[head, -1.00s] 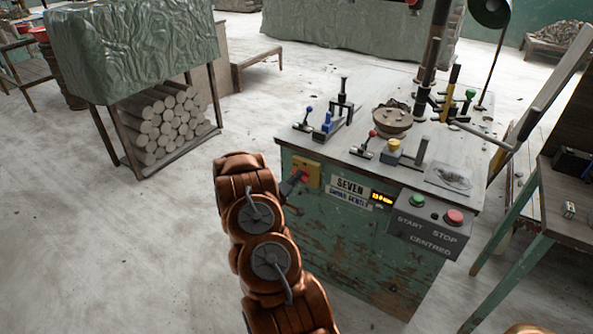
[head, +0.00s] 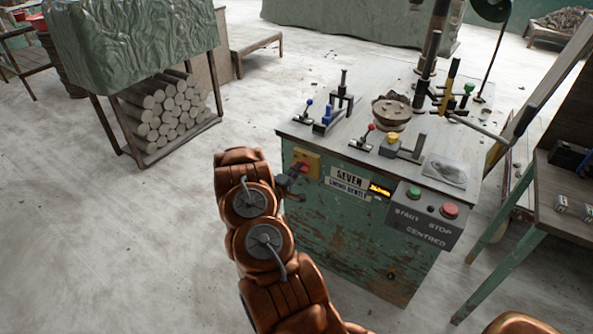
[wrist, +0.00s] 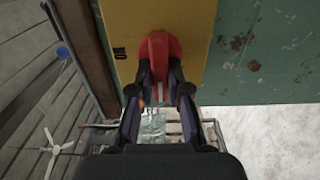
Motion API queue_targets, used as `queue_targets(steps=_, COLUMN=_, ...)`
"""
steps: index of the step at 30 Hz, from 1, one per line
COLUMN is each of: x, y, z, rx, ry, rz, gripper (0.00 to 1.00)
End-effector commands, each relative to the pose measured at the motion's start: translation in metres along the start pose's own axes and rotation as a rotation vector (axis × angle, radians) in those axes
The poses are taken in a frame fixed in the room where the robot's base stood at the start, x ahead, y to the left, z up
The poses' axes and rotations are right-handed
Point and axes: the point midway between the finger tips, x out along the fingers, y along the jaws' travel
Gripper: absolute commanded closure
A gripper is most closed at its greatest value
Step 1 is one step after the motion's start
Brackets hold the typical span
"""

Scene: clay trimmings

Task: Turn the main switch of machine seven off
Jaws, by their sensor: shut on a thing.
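Machine seven (head: 350,235) is a worn green cabinet with a label reading SEVEN (head: 348,177) on its front. A yellow switch plate (head: 308,157) is on the front's left corner and carries a red knob (head: 303,168). In the wrist view the red knob (wrist: 158,48) stands out from the yellow plate (wrist: 198,30), with a small dark mark, apparently ON, beside it. My gripper (head: 291,180) is at the knob. In the wrist view my gripper (wrist: 160,80) has a finger on each side of the knob, shut on it.
A grey box with a green button (head: 414,191) and a red button (head: 450,210) is on the machine's right front. Several levers stand on its top. A log rack (head: 165,110) stands at the left, a side table (head: 560,185) at the right. The floor left of my arm is clear.

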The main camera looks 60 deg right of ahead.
Motion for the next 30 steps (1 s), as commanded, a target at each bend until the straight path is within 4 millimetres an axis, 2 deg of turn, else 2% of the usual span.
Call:
queue_targets(steps=5, x=0.0, y=0.002, z=-0.002, rx=0.001, ry=0.003, rz=0.004, gripper=1.0)
queue_targets(steps=6, x=0.0, y=0.002, z=-0.002, rx=0.001, ry=0.003, rz=0.004, gripper=0.8)
queue_targets(steps=12, x=0.0, y=0.001, z=-0.001, rx=0.001, ry=0.002, rz=0.002, gripper=0.6)
queue_targets(steps=23, x=-0.002, y=0.0, z=-0.001, rx=0.001, ry=0.002, rz=0.0, gripper=0.58)
queue_targets(steps=26, x=-0.01, y=0.0, z=-0.001, rx=0.0, ry=0.002, rz=-0.002, gripper=0.58)
queue_targets(steps=30, x=-0.03, y=-0.001, z=-0.001, rx=-0.002, ry=0.004, rz=-0.004, gripper=0.58)
